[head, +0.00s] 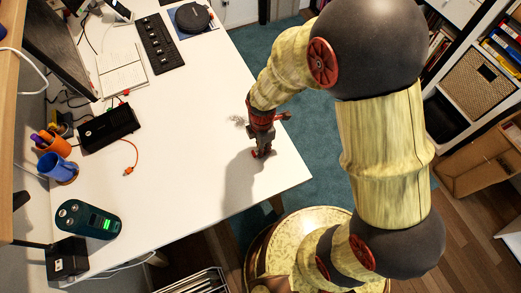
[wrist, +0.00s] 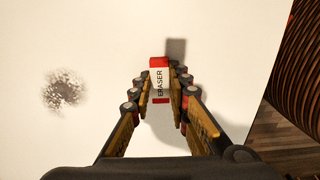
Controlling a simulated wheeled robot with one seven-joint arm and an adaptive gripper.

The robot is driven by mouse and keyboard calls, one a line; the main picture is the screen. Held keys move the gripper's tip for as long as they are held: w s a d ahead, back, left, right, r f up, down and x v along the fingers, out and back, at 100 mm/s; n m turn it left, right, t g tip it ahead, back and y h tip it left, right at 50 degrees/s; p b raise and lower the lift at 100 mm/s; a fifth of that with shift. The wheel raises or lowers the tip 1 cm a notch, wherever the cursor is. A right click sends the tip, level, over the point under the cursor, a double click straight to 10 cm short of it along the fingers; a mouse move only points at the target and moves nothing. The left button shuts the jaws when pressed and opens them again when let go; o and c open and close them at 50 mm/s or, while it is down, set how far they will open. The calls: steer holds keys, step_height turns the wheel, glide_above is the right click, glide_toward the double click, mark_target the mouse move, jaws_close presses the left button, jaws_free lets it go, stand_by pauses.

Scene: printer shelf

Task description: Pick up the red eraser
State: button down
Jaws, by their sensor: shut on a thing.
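The red eraser (wrist: 159,66) is a small upright block with red ends and a white sleeve marked "ERASER". In the wrist view it stands between the two fingers of my gripper (wrist: 161,88), which are shut on it near their tips. In the head view my gripper (head: 262,151) points down over the right part of the white desk, near its edge. There the eraser is too small and too covered by the fingers to make out clearly. A dark shadow shows behind the eraser; I cannot tell whether its base touches the desk.
A grey smudge (wrist: 64,89) marks the white desk (head: 200,90) left of my gripper. The desk around my gripper is clear.

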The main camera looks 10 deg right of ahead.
steer(key=shift+r+p, duration=0.3)
steer(key=shift+r, duration=0.25)
step_height(320, 180, up, 2)
steer(key=shift+r+p, duration=0.25)
steer(key=shift+p, duration=0.5)
steer(key=s+r+p, duration=0.5)
steer(key=s+r, duration=0.4)
steer(key=s, duration=0.5)
steer(key=shift+r, duration=0.2)
steer(key=shift+d, duration=0.1)
steer(key=c, duration=2.3)
jaws_free()
steer(key=shift+c, duration=1.2)
